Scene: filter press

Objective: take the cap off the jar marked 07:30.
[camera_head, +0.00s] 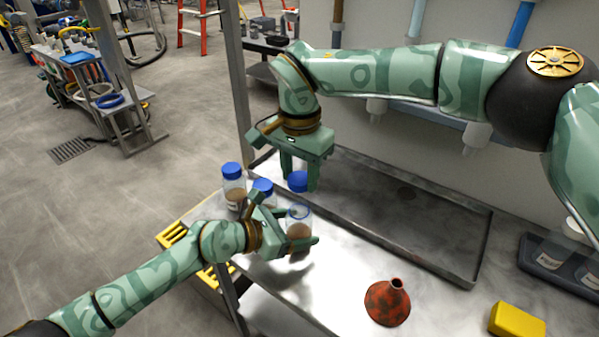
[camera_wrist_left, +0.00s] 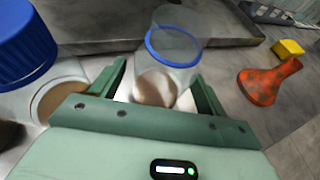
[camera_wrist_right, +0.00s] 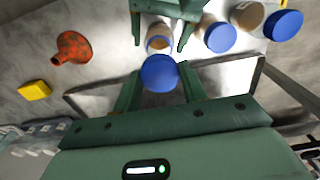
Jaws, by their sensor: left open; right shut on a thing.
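My right gripper (camera_head: 300,185) is shut on a blue cap (camera_wrist_right: 159,72) and holds it just above an uncapped clear jar (camera_head: 299,232). The jar has a blue ring around its neck and brown matter inside; it stands upright on the metal bench. My left gripper (camera_wrist_left: 160,75) is open, with one finger on each side of this jar. Two more jars with blue caps on, a farther one (camera_head: 234,190) and a nearer one (camera_head: 263,189), stand to the left; the nearer is partly hidden by my left gripper. I cannot read the time on any jar.
A long shallow metal tray (camera_head: 430,262) lies behind the jars along the wall. A rusty red funnel (camera_head: 388,303) and a yellow block (camera_head: 517,320) are to the right on the bench. A dark holder with cups (camera_head: 549,258) stands at the far right.

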